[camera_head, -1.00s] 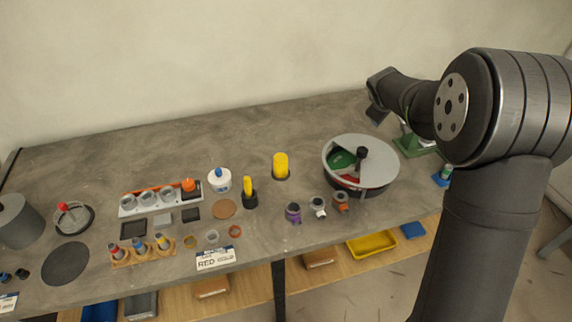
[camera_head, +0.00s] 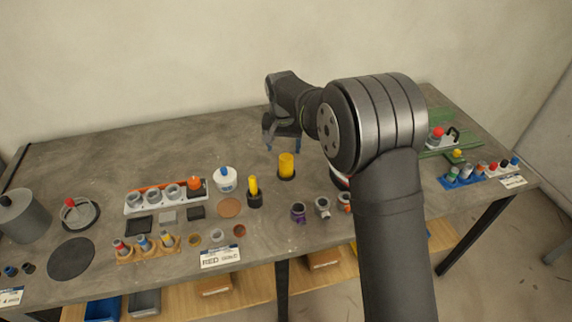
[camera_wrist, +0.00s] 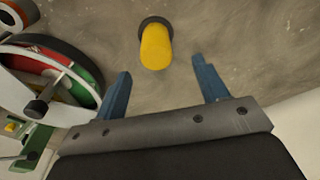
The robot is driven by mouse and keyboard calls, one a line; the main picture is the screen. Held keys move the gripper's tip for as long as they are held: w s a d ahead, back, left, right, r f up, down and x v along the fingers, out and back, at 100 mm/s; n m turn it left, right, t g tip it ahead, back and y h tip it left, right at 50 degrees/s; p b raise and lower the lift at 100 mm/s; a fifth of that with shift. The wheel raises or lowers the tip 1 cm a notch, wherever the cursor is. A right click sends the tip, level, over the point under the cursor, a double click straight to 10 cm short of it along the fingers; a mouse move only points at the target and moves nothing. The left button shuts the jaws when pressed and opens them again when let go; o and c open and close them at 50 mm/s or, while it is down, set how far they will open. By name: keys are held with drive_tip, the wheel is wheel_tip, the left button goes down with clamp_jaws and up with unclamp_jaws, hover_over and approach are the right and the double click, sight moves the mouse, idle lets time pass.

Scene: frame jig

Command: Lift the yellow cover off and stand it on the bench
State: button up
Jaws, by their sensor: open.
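The yellow cover (camera_head: 286,163) is a plain upright cylinder standing in a dark round base (camera_head: 287,176) near the middle of the bench (camera_head: 110,155). In the wrist view the yellow cover (camera_wrist: 156,47) shows beyond the fingertips, between their lines but nearer the left one. My gripper (camera_head: 283,146) is above the bench just behind the cover, with blue fingers pointing down. In the wrist view my gripper (camera_wrist: 160,75) is open and empty, apart from the cover. What is under the cover is hidden.
A round red-and-green dial device (camera_wrist: 55,75) stands close beside the cover, mostly hidden by my arm in the head view. A black holder with a yellow handle (camera_head: 254,190) and a white jar (camera_head: 224,179) stand left of the cover. The back left bench is clear.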

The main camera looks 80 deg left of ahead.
sight(284, 157)
drive_tip(key=f, duration=0.4)
drive_tip(key=shift+w+a+f, duration=0.15)
drive_tip(key=shift+a+f, duration=0.05)
drive_tip(key=shift+a, duration=0.05)
drive_tip(key=f, duration=0.5)
drive_tip(key=shift+w+a+f, duration=0.1)
drive_tip(key=shift+w+a, duration=0.05)
drive_tip(key=shift+w, duration=0.2)
drive_tip(key=c, duration=1.1)
drive_tip(key=shift+o, duration=0.2)
wheel_tip(284, 157, up, 18)
drive_tip(key=shift+f, duration=0.2)
drive_tip(key=shift+f, duration=0.1)
drive_tip(key=w+d+f, duration=0.2)
drive_tip(key=f, duration=0.2)
drive_tip(key=w+d+f, duration=0.2)
drive_tip(key=d+f, duration=0.1)
drive_tip(key=w+d+f, duration=0.2)
drive_tip(key=d+f, duration=0.1)
drive_tip(key=f, duration=0.1)
drive_tip(key=shift+d+f, duration=0.25)
drive_tip(key=shift+f, duration=2.55)
